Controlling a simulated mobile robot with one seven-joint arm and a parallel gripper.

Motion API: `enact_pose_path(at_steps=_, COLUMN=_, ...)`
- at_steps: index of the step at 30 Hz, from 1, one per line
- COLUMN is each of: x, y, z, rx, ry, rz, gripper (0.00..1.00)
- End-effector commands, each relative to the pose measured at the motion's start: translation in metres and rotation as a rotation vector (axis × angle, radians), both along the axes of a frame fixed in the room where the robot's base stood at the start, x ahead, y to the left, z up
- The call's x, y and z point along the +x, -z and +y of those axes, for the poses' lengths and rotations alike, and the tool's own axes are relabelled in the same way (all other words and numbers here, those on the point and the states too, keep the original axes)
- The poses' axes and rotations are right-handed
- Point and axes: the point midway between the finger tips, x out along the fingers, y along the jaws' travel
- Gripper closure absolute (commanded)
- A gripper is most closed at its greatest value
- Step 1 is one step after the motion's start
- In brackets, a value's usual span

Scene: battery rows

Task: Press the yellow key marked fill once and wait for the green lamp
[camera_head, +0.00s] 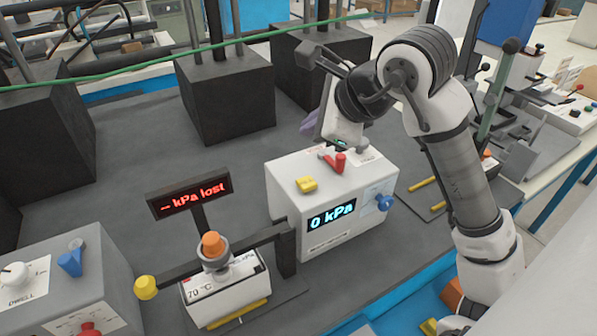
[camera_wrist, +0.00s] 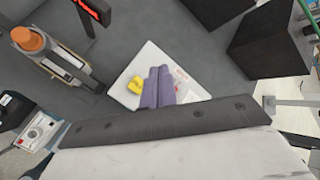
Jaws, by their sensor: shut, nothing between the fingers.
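The yellow key (camera_head: 306,185) sits on top of a white box (camera_head: 284,213) whose display reads "0 kPa". Any marking on the key is too small to read. In the wrist view the key (camera_wrist: 135,84) lies just left of my gripper (camera_wrist: 159,70), whose two purple fingers are shut together and empty. In the head view my gripper (camera_head: 309,123) is partly hidden behind my wrist, above and behind the box, apart from the key as far as I can see. I cannot make out a lit green lamp on the box.
A red lever (camera_head: 335,162) stands beside the key, and a blue knob (camera_head: 384,202) is on the box's side. A red sign (camera_head: 190,195) reads "-- kPa lost". An orange-topped device (camera_head: 213,245) stands left. Dark blocks (camera_head: 228,95) stand behind, under a green cable (camera_head: 150,65).

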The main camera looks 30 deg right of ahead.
Motion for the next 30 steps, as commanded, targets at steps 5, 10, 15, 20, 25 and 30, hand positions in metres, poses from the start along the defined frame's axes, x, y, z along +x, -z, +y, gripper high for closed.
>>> enact_pose_path(at_steps=5, x=0.0, y=0.0, z=0.0, rx=0.0, ry=0.0, rz=0.0, gripper=1.0)
enact_pose_path(at_steps=10, x=0.0, y=0.005, z=0.0, rx=0.001, ry=-0.001, rz=-0.001, gripper=1.0)
enact_pose_path(at_steps=15, x=0.0, y=0.024, z=0.0, rx=0.002, ry=-0.001, rz=0.0, gripper=1.0)
enact_pose_path(at_steps=20, x=0.0, y=0.048, z=0.0, rx=0.003, ry=-0.001, rz=0.0, gripper=1.0)
enact_pose_path(at_steps=25, x=0.0, y=0.075, z=0.0, rx=0.0, ry=0.0, rz=0.0, gripper=1.0)
enact_pose_path(at_steps=30, x=0.0, y=0.085, z=0.0, rx=-0.001, ry=0.0, rz=-0.001, gripper=1.0)
